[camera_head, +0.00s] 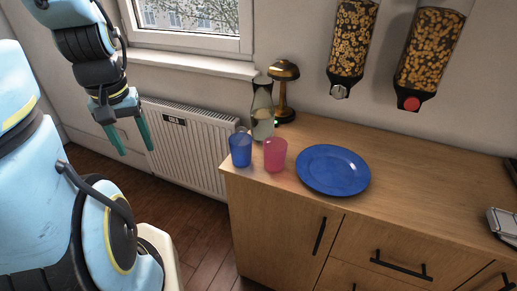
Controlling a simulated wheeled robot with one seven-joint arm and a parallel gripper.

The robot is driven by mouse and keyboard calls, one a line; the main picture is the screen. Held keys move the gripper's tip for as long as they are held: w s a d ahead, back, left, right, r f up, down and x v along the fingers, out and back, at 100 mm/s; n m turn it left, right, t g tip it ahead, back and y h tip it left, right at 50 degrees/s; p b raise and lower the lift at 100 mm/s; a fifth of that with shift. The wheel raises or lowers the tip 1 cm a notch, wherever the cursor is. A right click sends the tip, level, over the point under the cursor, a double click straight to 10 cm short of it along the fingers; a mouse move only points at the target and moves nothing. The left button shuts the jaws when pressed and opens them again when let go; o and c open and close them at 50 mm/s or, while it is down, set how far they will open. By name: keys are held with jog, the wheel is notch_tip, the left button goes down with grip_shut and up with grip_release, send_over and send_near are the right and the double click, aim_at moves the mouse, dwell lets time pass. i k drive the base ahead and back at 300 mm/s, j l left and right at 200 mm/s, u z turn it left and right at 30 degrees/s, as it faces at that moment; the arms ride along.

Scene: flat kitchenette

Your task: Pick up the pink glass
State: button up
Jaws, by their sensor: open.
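The pink glass (275,155) stands upright on the wooden counter, near its front left corner. A blue glass (240,149) stands close by on its left, and a blue plate (333,170) lies on its right. My gripper (132,146) hangs in the air at the left, in front of the radiator and away from the counter. Its two green fingers point down, apart, with nothing between them. The pink glass is in clear view.
Behind the glasses stand a clear carafe (262,112) and a small brass lamp (284,92). Two cereal dispensers (352,42) hang on the wall above the counter (430,205). A radiator (190,150) is under the window. The counter right of the plate is mostly free.

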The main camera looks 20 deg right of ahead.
aim_at(275, 148)
jog(key=k+l+u, duration=0.1)
jog(key=u, duration=0.3)
jog(key=k+l+u, duration=0.15)
jog(key=u, duration=0.25)
jog(key=k+l+u, duration=0.15)
jog(key=k+l, duration=0.3)
jog(key=k+l+u, duration=0.2)
jog(key=k+l, duration=0.15)
jog(key=k, duration=0.25)
jog(key=k+l+u, duration=0.15)
jog(key=k+l, duration=0.15)
jog(key=k, duration=0.25)
